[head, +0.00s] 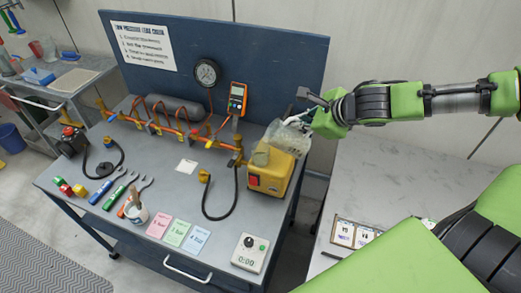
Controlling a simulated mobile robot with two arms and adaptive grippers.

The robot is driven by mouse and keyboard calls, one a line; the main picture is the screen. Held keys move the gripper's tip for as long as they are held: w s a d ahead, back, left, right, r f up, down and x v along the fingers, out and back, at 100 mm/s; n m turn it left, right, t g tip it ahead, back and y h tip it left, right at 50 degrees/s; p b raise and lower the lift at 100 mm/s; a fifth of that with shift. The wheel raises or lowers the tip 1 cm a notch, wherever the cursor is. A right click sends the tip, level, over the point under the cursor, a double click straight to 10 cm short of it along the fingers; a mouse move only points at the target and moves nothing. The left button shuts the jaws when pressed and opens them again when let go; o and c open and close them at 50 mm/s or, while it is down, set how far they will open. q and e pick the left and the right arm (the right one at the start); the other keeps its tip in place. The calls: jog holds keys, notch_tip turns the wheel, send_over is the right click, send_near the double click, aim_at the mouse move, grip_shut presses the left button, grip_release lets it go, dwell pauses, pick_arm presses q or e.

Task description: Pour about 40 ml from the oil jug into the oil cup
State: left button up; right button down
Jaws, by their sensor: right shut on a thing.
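My right gripper (313,113) is shut on the oil jug (288,137), a translucent pale vessel. The jug is held in the air over the yellow box unit and looks tilted, its lower end towards the left. A small clear cup (260,155), which seems to be the oil cup, stands at the top left of the yellow unit (270,178). The jug's left end is close to this cup and partly overlaps it in the picture; I cannot tell whether they touch or whether oil flows. The oil level is too small to read. My left gripper is not in view.
The blue-framed bench (170,235) carries a pipe rig (165,123), a dial gauge (207,73), an orange meter (237,98), wrenches, coloured cards and a timer (250,252). A brush pot (136,212) stands near its front. A grey table (385,185) lies to the right.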

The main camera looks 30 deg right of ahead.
jog(key=shift+w+a+f+b, duration=0.1)
jog(key=shift+a+b, duration=0.1)
jog(key=shift+b, duration=0.45)
jog(key=shift+w+a+g+h, duration=0.15)
jog(key=shift+a+g+h, duration=0.05)
jog(key=shift+g+h, duration=0.1)
jog(key=shift+w+a+r+n+h, duration=0.2)
jog(key=shift+a+r+n+h, duration=0.1)
jog(key=shift+r, duration=0.1)
dwell(2.1)
